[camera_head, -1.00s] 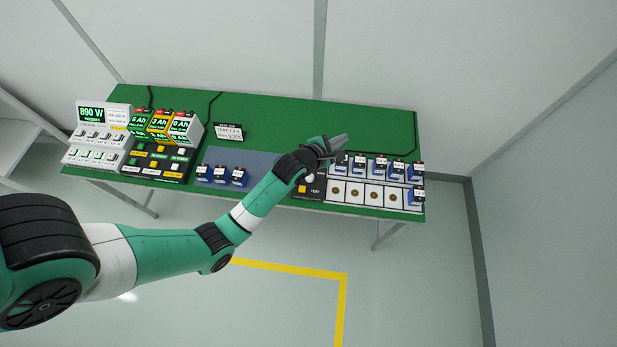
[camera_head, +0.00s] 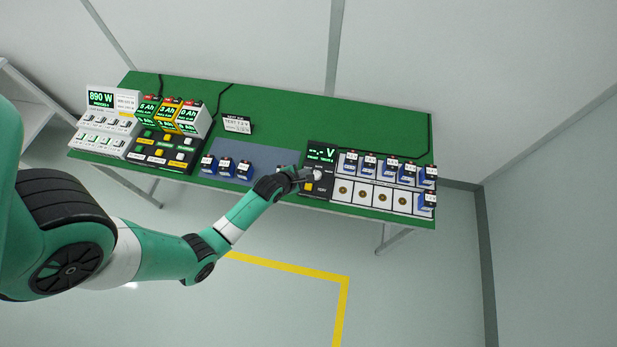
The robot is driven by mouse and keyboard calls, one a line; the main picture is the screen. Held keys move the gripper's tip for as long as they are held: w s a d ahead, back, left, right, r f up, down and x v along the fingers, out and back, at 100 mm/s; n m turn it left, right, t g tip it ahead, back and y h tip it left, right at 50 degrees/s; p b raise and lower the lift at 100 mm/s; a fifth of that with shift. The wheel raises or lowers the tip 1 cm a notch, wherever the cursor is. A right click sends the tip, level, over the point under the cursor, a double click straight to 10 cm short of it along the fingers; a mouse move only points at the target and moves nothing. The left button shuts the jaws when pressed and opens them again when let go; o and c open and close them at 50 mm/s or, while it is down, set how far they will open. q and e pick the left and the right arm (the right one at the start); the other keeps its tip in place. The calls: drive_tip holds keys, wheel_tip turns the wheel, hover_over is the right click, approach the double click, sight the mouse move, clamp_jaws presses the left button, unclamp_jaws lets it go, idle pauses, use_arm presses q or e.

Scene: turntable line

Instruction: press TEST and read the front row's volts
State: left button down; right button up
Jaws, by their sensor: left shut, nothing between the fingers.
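The black tester panel (camera_head: 322,162) stands on the green bench with a green display (camera_head: 321,150) that reads "-.- V". A yellow button (camera_head: 308,187) sits low on the panel, and a pale round knob (camera_head: 318,175) sits above it. My left gripper (camera_head: 311,177) is shut and empty, with its tips at the knob; I cannot tell whether they touch. The back row holds several blue cells (camera_head: 370,167). The front row has several bare white pads (camera_head: 364,194) with round contacts and one blue cell (camera_head: 427,201) at its right end. My right gripper is not in view.
Blue cells (camera_head: 225,167) stand on the grey mat (camera_head: 262,158) left of the panel, one partly behind my arm. A small sign (camera_head: 237,124), battery packs (camera_head: 168,117), a button box (camera_head: 163,147) and an 890 W unit (camera_head: 105,117) stand further left.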

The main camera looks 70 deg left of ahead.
sight(306, 188)
use_arm(q)
drive_tip(key=shift+f+b, duration=4.1)
drive_tip(key=shift+f, duration=0.3)
drive_tip(key=shift+f+b, duration=0.3)
drive_tip(key=shift+f, duration=0.1)
drive_tip(key=shift+f+b, duration=0.35)
drive_tip(key=shift+f, duration=0.1)
drive_tip(key=shift+r, duration=0.1)
drive_tip(key=shift+r+p, duration=0.8)
drive_tip(key=shift+p, duration=0.05)
wheel_tip(306, 188, up, 5)
drive_tip(key=p, duration=0.5)
drive_tip(key=shift+r, duration=0.1)
